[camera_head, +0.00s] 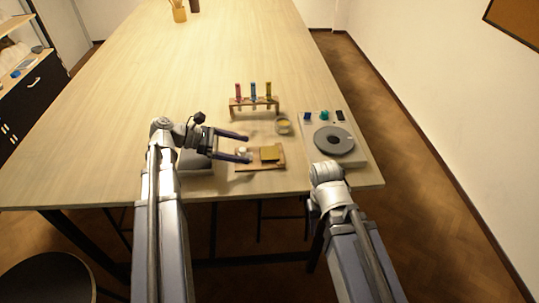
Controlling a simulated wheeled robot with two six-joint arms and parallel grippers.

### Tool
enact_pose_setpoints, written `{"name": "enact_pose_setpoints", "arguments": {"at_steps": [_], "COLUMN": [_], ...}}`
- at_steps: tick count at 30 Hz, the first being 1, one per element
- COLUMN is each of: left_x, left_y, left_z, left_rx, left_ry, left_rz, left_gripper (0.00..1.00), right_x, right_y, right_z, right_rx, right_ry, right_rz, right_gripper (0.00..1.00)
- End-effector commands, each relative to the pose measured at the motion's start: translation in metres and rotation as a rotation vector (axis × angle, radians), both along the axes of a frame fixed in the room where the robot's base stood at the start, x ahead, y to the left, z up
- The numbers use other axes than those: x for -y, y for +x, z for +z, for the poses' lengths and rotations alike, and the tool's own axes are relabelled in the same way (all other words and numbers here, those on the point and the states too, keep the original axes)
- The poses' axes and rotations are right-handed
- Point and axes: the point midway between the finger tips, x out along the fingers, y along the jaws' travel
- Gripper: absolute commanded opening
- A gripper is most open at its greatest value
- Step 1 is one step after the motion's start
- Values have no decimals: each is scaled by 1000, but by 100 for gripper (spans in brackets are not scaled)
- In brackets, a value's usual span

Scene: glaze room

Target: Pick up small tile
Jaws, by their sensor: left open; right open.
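A flat yellow-ochre tile (271,153) lies on a small wooden board (262,167) near the table's front edge. It looks like the small tile, though I cannot be sure. A small pale round thing (242,151) is at the board's left end, partly hidden by a finger. My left gripper (248,148) is open and empty, its fingers pointing right, just left of the yellow tile and apparently above the board's left end. My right arm reaches up to the table's front edge at the right, but its gripper does not show.
A wooden rack (253,103) with three coloured tubes stands behind the board. A small cup (283,125) is beside it. A pale unit with a grey disc (334,140) and small blue, teal and black pieces sits to the right. A grey slab (195,163) lies left. The table's far part is mostly clear.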

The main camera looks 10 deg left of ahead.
Motion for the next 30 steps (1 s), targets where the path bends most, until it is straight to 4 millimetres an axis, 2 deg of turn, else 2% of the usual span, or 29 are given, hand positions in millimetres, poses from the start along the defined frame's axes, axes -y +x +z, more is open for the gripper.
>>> {"name": "enact_pose_setpoints", "arguments": {"at_steps": [9,17,30], "left_x": [39,43,43], "left_y": [8,10,10], "left_z": [-18,-18,-18], "left_rx": [0,0,0], "left_ry": [0,0,0], "left_rz": [-3,-1,-1], "left_gripper": [100,100,52], "right_x": [0,0,0], "right_y": [0,0,0], "right_z": [-18,-18,-18], "right_rx": [0,0,0], "right_ry": [0,0,0], "right_rz": [0,0,0], "right_gripper": [50,50,50]}}
